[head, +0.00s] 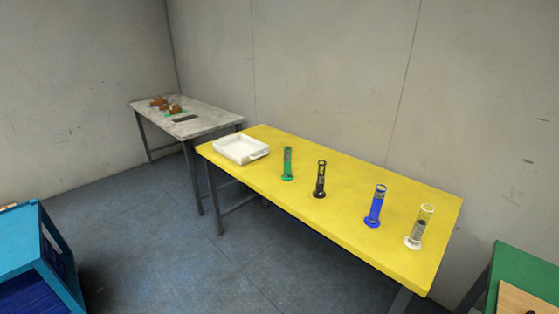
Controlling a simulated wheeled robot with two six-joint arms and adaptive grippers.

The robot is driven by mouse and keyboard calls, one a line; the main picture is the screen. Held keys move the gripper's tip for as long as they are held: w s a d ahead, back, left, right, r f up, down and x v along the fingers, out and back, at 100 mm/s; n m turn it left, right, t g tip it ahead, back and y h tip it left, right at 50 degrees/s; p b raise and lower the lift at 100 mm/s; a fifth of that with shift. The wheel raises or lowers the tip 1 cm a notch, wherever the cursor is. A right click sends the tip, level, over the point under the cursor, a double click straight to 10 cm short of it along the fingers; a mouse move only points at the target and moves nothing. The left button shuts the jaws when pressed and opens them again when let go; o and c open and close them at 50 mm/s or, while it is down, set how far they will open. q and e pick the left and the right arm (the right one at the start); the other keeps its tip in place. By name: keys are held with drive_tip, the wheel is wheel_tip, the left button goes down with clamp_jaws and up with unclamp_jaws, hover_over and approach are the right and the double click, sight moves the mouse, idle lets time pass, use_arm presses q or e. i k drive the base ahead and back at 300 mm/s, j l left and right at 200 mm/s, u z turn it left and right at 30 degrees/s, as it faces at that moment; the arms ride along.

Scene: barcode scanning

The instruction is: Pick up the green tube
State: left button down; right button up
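The green tube (287,163) stands upright on its base on the yellow table (335,217), left of the other tubes and right of a white tray. Nothing touches it. Neither of my grippers shows in the head view, so I cannot see their state.
A black tube (320,180), a blue tube (375,206) and a clear tube (420,228) stand in a row to the right. A white tray (241,149) lies at the table's left end. A grey table (205,125), a blue container (22,245) and a green table (527,268) stand around. Floor in front is clear.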

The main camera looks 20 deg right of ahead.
sight(288, 176)
drive_tip(key=i+z, duration=0.1)
drive_tip(key=z, duration=0.8)
drive_tip(key=i+j+z, duration=0.35)
drive_tip(key=j+z, duration=0.15)
drive_tip(key=i+j+z, duration=0.25)
drive_tip(key=j, duration=0.2)
drive_tip(key=j+z, duration=0.2)
drive_tip(key=j, duration=0.15)
drive_tip(key=i+j+z, duration=0.1)
drive_tip(key=j+z, duration=0.15)
drive_tip(key=j, duration=0.15)
